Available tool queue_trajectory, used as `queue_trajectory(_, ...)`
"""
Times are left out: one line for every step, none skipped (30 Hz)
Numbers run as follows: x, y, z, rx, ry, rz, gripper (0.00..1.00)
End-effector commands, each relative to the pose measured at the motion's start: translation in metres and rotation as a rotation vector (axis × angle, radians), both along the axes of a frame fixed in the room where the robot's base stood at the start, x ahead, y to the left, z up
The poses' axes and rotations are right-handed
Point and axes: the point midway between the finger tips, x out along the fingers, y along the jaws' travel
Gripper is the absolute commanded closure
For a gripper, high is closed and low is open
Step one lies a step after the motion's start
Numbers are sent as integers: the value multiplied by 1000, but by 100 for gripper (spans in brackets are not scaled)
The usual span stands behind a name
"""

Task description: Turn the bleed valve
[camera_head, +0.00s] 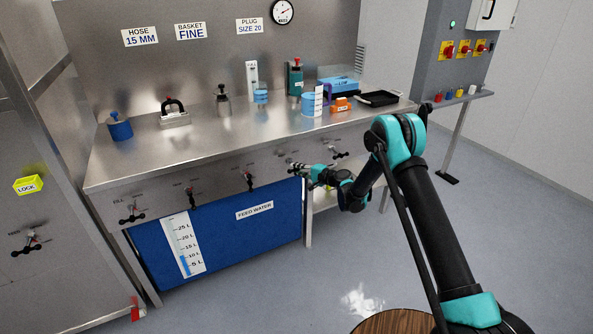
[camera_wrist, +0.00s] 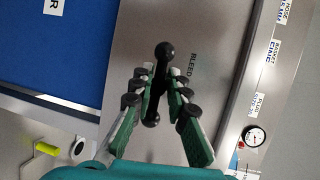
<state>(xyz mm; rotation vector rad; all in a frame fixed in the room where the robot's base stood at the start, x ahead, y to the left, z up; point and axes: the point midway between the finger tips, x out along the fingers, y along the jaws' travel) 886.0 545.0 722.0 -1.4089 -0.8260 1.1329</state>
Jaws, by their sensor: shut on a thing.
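The bleed valve's black handle (camera_wrist: 164,52), with round knobs at its ends, shows in the wrist view on the steel panel, beside the printed word BLEED. My gripper (camera_wrist: 159,78) has its green and grey fingers on both sides of the handle and is shut on it. One knob sticks out past the fingertips and the other sits between the fingers. In the head view my gripper (camera_head: 297,168) is at the bench's front panel, under the worktop edge, and largely hides the valve.
Other black valve handles (camera_head: 249,178) line the front panel left of my gripper, and one (camera_head: 337,152) is to its right. The blue feed water tank (camera_head: 220,235) is below left. Several vessels and tools stand on the steel worktop (camera_head: 200,155). Open floor lies in front.

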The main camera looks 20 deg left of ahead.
Motion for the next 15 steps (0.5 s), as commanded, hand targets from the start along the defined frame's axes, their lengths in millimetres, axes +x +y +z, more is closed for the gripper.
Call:
queue_trajectory(0,-2,-4,-11,-7,0,100)
queue_trajectory(0,-2,-4,-12,-9,1,100)
queue_trajectory(0,-2,-4,-14,-11,0,100)
queue_trajectory(0,-2,-4,-16,-14,1,100)
queue_trajectory(0,-2,-4,-19,-16,1,100)
queue_trajectory(0,-2,-4,-21,-20,1,100)
queue_trajectory(0,-2,-4,-23,-22,0,100)
queue_trajectory(0,-2,-4,-26,-26,1,100)
queue_trajectory(0,-2,-4,-30,-30,1,100)
queue_trajectory(0,-2,-4,-33,-33,1,100)
queue_trajectory(0,-2,-4,-35,-37,1,100)
queue_trajectory(0,-2,-4,-40,-41,1,100)
queue_trajectory(0,-2,-4,-43,-45,1,100)
queue_trajectory(0,-2,-4,-46,-48,1,100)
queue_trajectory(0,-2,-4,-50,-52,1,100)
